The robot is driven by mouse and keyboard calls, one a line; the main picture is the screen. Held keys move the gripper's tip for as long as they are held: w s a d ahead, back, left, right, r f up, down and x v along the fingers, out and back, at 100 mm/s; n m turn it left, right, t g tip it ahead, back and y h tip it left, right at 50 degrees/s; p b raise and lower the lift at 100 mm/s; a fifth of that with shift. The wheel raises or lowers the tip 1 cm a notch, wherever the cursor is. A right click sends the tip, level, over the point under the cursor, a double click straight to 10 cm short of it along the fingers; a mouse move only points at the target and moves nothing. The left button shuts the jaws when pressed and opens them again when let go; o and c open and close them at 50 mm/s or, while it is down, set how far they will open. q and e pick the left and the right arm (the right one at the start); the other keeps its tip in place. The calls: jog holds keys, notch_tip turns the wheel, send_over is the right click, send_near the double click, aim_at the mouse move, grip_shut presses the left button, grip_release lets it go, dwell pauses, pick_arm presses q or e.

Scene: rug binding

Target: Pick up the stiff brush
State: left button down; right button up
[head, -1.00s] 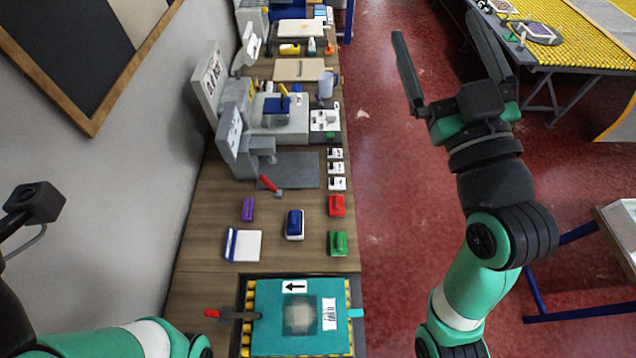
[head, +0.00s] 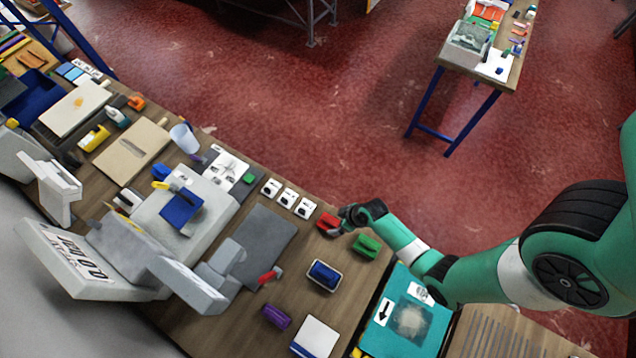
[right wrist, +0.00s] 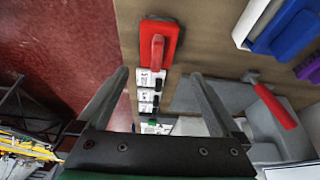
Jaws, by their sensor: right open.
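A red block-shaped brush (head: 328,224) with a raised handle lies on the wooden bench near its far edge; it also shows in the right wrist view (right wrist: 160,42). A similar green one (head: 367,246) and a blue one on a white base (head: 323,275) lie close by. No label shows which is the stiff brush. My right gripper (head: 350,216) is beside the red brush, its tips hard to make out from the head. In the right wrist view its open fingers (right wrist: 160,76) point toward the red brush, with nothing between them. My left gripper is out of view.
A purple piece (head: 277,316), a white-and-blue block (head: 315,338) and a red-handled lever (head: 268,277) are nearby. Several small white blocks (head: 288,198) line the bench edge. A grey machine (head: 170,270) stands left; a teal mat (head: 402,330) lies right. Red floor is beyond.

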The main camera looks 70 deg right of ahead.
aim_at(328, 223)
jog(key=shift+s+d, duration=0.2)
jog(key=shift+w, duration=0.15)
jog(key=b+x, duration=0.6)
jog(key=shift+w+f, duration=0.1)
jog(key=shift+f, duration=0.15)
jog(key=shift+w+r, duration=0.1)
jog(key=b+x, duration=0.4)
jog(key=shift+d+f+b, duration=0.1)
jog(key=shift+f+b, duration=0.3)
jog(key=shift+f, duration=0.05)
jog(key=shift+w+f, duration=0.1)
jog(key=shift+f, duration=0.1)
jog(key=shift+r, duration=0.15)
jog(key=c, duration=1.4)
